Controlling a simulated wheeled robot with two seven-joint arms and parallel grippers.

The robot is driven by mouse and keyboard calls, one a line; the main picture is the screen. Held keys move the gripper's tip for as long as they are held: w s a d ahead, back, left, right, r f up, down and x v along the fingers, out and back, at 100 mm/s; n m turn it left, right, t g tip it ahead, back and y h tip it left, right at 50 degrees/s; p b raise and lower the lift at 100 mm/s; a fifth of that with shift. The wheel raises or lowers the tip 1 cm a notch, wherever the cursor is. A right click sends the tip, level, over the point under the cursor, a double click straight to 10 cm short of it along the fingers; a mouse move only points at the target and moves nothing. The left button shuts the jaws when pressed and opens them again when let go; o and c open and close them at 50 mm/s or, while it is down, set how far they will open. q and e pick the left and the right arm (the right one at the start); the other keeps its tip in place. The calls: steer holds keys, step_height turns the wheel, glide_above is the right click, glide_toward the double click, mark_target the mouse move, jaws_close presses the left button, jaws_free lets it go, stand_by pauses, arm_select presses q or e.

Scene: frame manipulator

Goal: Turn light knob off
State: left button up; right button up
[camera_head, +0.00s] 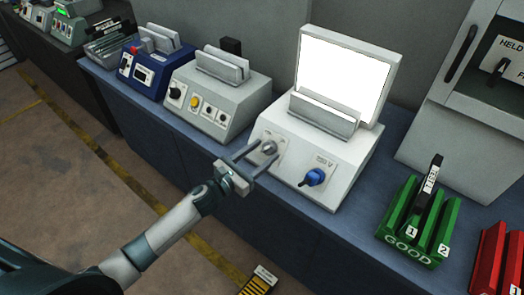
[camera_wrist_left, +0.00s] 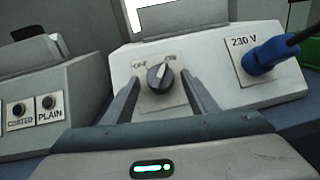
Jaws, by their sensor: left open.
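The light knob (camera_head: 268,147) is a small grey dial on the front of a white box (camera_head: 345,163) whose upright panel (camera_head: 343,75) glows bright white. In the left wrist view the knob (camera_wrist_left: 160,78) sits on a pale plate with a label at upper left, seemingly OFF, and another at upper right. My left gripper (camera_head: 266,150) is open at the box front. Its fingers (camera_wrist_left: 159,84) appear on either side of the knob, and I cannot tell whether they touch it. My right gripper is not in view.
A blue plug (camera_head: 314,177) marked 230 V with a dark cable sits right of the knob. A grey box with buttons (camera_head: 217,97) and a blue box (camera_head: 150,68) stand left. A green GOOD rack (camera_head: 419,227) and red rack (camera_head: 498,260) stand right.

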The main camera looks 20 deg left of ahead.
arm_select(q)
steer(key=c, duration=1.1)
steer(key=shift+o, duration=0.2)
